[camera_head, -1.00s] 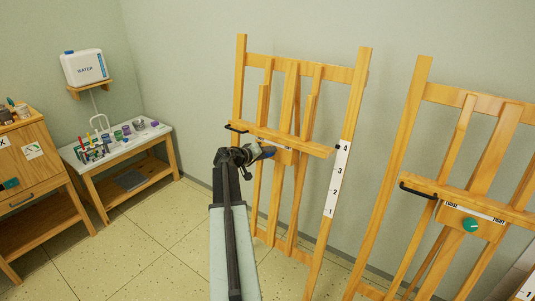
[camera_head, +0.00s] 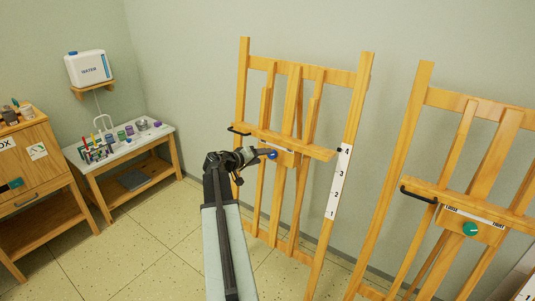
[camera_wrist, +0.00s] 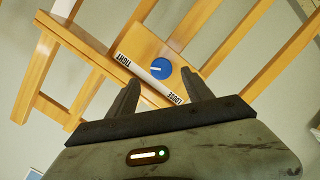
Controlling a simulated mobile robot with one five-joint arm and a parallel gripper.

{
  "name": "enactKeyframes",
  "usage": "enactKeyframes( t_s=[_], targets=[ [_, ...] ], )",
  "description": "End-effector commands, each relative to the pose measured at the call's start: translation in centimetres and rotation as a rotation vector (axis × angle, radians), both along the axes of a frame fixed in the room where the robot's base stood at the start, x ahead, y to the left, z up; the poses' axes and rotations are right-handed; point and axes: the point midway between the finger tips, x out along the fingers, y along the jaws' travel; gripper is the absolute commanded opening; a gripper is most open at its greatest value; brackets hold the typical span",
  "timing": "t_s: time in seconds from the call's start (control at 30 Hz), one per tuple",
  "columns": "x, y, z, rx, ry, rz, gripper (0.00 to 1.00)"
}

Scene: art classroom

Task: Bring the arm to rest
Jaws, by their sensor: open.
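My gripper (camera_head: 251,155) is in front of the left easel (camera_head: 241,85), at the height of its tray. In the wrist view its two fingers (camera_wrist: 159,87) are spread apart with nothing between them. The easel's blue knob (camera_head: 272,155) shows just beyond the fingertips in the head view. In the wrist view the knob (camera_wrist: 161,69) lies past the fingers on a wooden block, beside a strip labelled TIGHT and LOOSE. The fingers look clear of the knob. My arm reaches up from the bottom of the head view, still extended.
A second easel (camera_head: 418,105) with a green knob (camera_head: 470,229) stands at the right. A low table (camera_head: 115,151) with paint jars and brushes is at the left, beside a wooden cabinet (camera_head: 35,165). A water container (camera_head: 88,67) sits on a wall shelf. The floor left of my arm is clear.

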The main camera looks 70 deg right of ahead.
Motion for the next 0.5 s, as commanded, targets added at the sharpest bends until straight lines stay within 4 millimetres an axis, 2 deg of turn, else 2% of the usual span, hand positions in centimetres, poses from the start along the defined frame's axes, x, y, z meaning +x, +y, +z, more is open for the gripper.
enactKeyframes(
  t_s=[0.03, 0.13, 0.5],
  targets=[
    [0.28, 1.00, 0.63, 0.000, 0.000, 0.002, 0.59],
    [0.62, 1.76, 0.78, 0.001, 0.000, 0.001, 0.59],
    [0.66, 1.74, 0.64, 0.001, 0.000, -0.001, 0.59]
  ],
)
